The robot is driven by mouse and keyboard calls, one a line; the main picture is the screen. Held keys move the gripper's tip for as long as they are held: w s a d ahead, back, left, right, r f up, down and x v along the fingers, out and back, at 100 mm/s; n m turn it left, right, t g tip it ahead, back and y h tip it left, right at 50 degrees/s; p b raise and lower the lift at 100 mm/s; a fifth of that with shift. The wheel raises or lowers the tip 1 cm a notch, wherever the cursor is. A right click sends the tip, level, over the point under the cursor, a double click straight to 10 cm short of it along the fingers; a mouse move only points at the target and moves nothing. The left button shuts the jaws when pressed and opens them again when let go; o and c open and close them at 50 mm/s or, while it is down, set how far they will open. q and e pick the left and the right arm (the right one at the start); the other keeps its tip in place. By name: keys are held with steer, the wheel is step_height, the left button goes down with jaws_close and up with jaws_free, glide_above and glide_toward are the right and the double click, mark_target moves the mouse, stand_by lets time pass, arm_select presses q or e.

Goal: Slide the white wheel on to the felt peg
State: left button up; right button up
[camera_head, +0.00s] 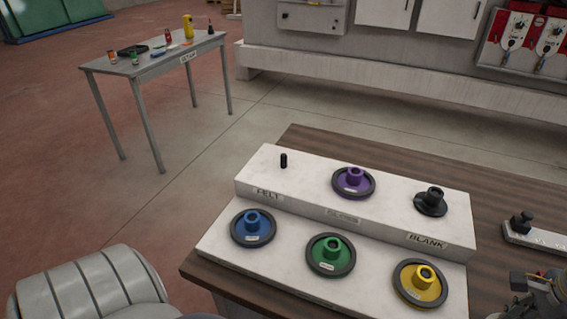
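The felt peg (284,160) is a bare black upright peg on the upper step of a white two-step rack (262,180), behind the label FELT. No white wheel can be made out in this view. My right gripper (536,296) shows only in part at the bottom right corner, dark and cut off by the frame edge; its fingers cannot be read. It is far to the right of the felt peg, beyond the yellow wheel. My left gripper is not in view.
A purple wheel (353,182) and a black hubbed piece (431,201) sit on the upper step. Blue (253,228), green (330,255) and yellow (420,286) wheels sit on the lower step. A white plate with a black knob (522,222) lies right on the wooden table (400,160).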

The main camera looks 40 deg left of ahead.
jaws_close()
step_height(320, 180, up, 7)
steer(key=p, duration=0.2)
steer(key=shift+p, duration=0.4)
stand_by(0.3)
